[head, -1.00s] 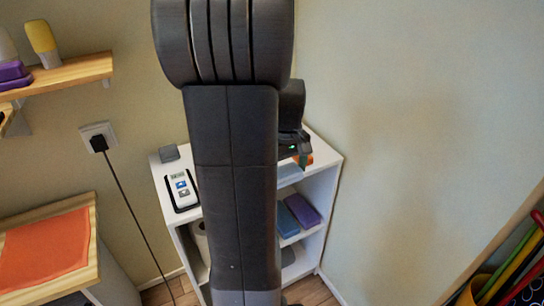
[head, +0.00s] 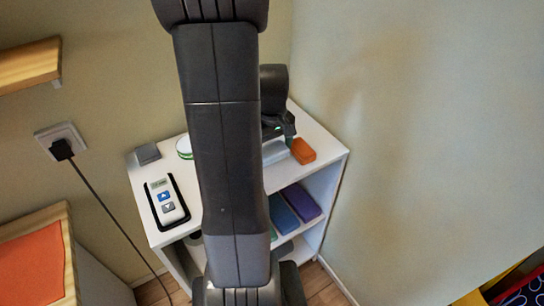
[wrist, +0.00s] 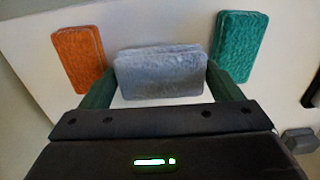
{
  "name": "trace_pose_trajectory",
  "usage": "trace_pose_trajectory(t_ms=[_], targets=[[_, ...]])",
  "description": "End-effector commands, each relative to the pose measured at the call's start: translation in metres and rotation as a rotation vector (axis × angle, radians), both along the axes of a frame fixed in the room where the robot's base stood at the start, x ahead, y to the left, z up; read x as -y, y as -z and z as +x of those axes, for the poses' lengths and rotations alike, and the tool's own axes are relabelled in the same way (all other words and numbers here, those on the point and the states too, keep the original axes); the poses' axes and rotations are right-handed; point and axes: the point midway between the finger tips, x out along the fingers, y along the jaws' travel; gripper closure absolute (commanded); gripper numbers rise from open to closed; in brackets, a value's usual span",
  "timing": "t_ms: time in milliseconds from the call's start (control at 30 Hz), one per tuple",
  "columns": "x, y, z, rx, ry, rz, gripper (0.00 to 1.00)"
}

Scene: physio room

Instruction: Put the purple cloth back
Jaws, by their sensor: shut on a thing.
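The purple cloth (head: 302,202) lies folded on the shelf below the top of the white unit, right of a folded blue cloth (head: 284,214). My gripper (wrist: 163,88) is at the unit's top, apart from the purple cloth. Its green fingers are shut on a folded grey-blue cloth (wrist: 160,72), which also shows in the head view (head: 274,152). The purple cloth does not show in the wrist view. My arm hides part of the unit and its shelves in the head view.
On the unit's white top (head: 318,134), an orange cloth (wrist: 79,58) and a green cloth (wrist: 240,47) flank the held cloth. A remote in a black holder (head: 166,201) and a grey block (head: 147,154) stand at the left. A wall is close on the right.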

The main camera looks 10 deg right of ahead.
Motion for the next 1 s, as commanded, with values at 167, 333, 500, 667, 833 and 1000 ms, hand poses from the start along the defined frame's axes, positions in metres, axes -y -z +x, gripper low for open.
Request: trace_pose_trajectory(t_ms=[167,333,500,667,833,1000], targets=[[0.000,0.025,-0.001,-0.004,0.000,0.001,0.36],[0.000,0.037,0.000,-0.001,0.000,0.000,0.36],[0.000,0.037,0.000,0.000,0.000,0.000,0.36],[0.000,0.041,0.000,0.000,0.000,0.000,0.36],[0.000,0.040,0.000,0.000,0.000,0.000,0.00],[0.000,0.039,0.000,0.000,0.000,0.000,0.00]])
